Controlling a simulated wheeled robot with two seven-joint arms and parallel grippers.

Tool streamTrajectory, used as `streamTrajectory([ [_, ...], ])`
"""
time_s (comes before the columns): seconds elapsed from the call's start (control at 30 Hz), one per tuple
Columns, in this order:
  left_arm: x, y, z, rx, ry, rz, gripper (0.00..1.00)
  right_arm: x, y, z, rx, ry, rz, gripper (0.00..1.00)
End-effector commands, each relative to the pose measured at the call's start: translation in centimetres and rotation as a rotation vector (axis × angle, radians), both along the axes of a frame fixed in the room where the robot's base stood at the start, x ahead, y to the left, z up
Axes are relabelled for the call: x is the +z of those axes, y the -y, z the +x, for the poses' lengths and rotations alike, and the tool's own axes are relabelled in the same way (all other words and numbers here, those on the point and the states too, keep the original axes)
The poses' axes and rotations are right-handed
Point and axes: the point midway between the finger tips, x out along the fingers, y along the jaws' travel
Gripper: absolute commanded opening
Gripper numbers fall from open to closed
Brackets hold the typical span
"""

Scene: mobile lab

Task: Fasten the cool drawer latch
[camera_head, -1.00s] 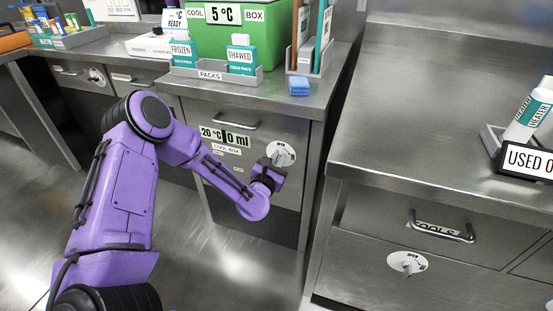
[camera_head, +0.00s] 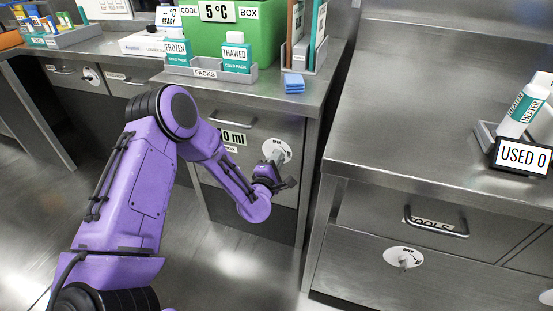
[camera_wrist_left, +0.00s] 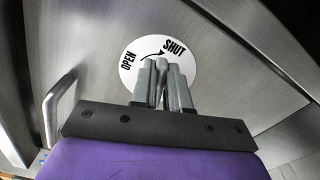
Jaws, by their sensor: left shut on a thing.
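The cool drawer (camera_head: 288,195) is a steel front under the green cool box, with a bar handle (camera_head: 232,122). Its latch has a white round plate (camera_head: 285,147), marked OPEN and SHUT with a curved arrow in the left wrist view (camera_wrist_left: 129,77). My left gripper (camera_head: 274,172) is at the plate. In the left wrist view its two grey fingers (camera_wrist_left: 163,85) are closed around the small latch knob (camera_wrist_left: 162,64), below the word SHUT. The fingers hide most of the knob, so its exact angle is hard to tell. My right gripper is out of view.
A tray of cold packs (camera_head: 205,75) and a blue block (camera_head: 293,84) stand on the counter above. A tools drawer (camera_head: 378,212) with its own latch plate (camera_head: 404,257) is at the right. Open floor lies below my left arm.

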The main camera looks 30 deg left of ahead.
Motion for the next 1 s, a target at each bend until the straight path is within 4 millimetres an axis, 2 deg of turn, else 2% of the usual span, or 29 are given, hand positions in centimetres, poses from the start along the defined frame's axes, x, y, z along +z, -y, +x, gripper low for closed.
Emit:
streamTrajectory([
  [0.4,-0.50,0.11,0.02,-0.001,-0.062,0.255,0.00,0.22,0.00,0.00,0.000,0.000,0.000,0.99],
  [1.0,-0.66,0.09,0.00,0.000,-0.079,0.325,0.00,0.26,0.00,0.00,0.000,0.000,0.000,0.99],
])
